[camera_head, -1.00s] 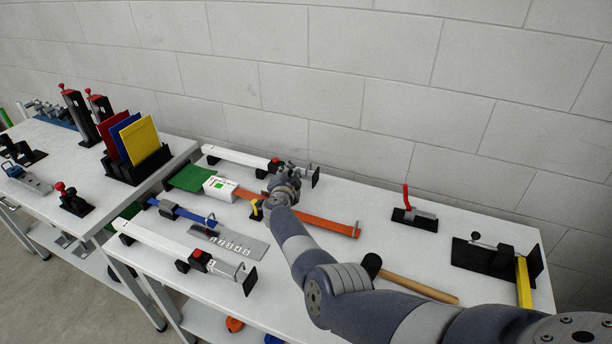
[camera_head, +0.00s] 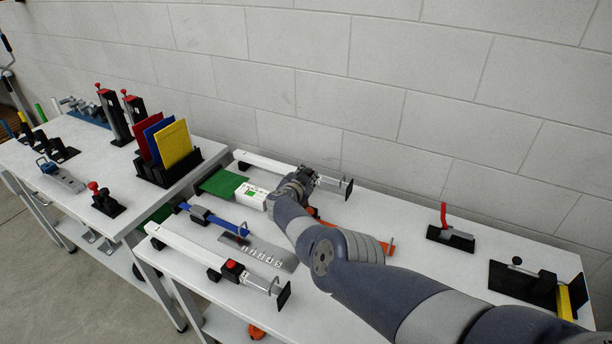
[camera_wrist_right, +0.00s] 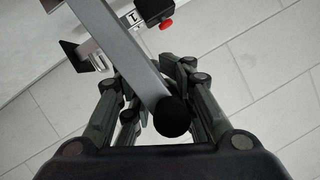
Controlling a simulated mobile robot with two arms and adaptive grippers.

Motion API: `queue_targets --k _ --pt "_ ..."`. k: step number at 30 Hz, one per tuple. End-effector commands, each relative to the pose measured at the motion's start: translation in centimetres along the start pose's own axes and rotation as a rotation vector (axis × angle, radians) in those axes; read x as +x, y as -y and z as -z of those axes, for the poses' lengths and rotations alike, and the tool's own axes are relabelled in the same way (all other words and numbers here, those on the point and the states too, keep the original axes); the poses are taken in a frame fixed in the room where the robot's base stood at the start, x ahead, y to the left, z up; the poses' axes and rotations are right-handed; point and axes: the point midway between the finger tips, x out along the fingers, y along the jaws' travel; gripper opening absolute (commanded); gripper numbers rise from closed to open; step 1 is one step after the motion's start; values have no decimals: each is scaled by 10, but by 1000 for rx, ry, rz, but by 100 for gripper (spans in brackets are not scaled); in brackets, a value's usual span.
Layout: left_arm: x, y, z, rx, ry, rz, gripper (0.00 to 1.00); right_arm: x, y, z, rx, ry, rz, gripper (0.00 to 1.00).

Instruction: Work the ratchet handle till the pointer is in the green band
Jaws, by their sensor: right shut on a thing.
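My right gripper (camera_head: 300,185) is low over the far side of the right table. In the right wrist view, a grey metal bar with a round black end, the ratchet handle (camera_wrist_right: 128,52), lies between its fingers (camera_wrist_right: 150,85); the gripper is shut on it. An orange strap (camera_head: 388,246) shows past my arm, which hides its middle and most of the ratchet. A small white box with a green mark (camera_head: 251,194) stands just left of the gripper. It may be the gauge; I cannot make out a pointer. My left gripper is not in view.
White clamps with red knobs lie at the back (camera_head: 265,163) and front (camera_head: 205,250). A green sheet (camera_head: 220,183) is at the left edge. A red-handled clamp (camera_head: 446,230) stands right. The left table holds coloured panels (camera_head: 173,145).

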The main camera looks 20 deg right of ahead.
Motion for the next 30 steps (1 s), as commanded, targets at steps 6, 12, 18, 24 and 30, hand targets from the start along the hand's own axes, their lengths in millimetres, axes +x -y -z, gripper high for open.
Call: queue_targets --k 6,12,18,24,30 --pt "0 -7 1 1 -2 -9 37 -4 -2 -14 -20 25 -6 0" --pt "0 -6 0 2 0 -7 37 -5 -4 -16 -26 28 -10 0" --pt "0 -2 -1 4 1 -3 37 -5 -5 -17 -26 29 -11 0" --pt "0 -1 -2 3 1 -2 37 -5 -5 -17 -27 28 -12 27" --pt "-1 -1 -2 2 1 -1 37 -4 -6 -15 -29 25 -14 27"
